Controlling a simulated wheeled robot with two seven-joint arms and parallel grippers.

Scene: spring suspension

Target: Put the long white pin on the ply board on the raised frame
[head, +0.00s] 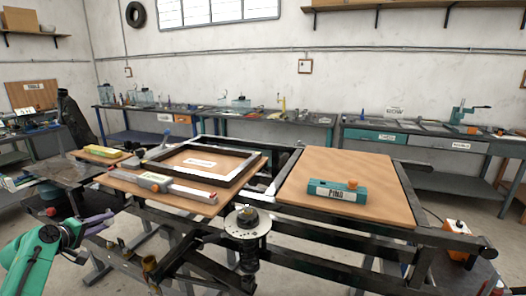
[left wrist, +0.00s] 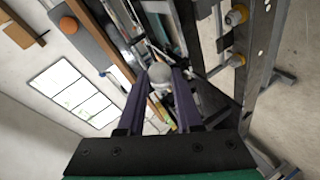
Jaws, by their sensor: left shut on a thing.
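My left gripper (head: 104,218), with purple fingers, is at the lower left of the head view, left of and below the near edge of the left wooden board. In the left wrist view the left gripper (left wrist: 160,80) is shut on a pale, round-ended thing, which looks like the white pin (left wrist: 160,71) seen nearly end-on. Its length is hidden. The right ply board (head: 305,165) lies flat on the dark raised frame (head: 408,187), well to the right of the gripper. My right gripper is not in view.
A teal box marked PINS (head: 337,192) stands on the near part of the right board. The left board (head: 195,205) carries a black-and-white square frame (head: 243,172) and a long grey-and-white tool (head: 165,184). A round metal spring mount (head: 247,224) stands between the boards.

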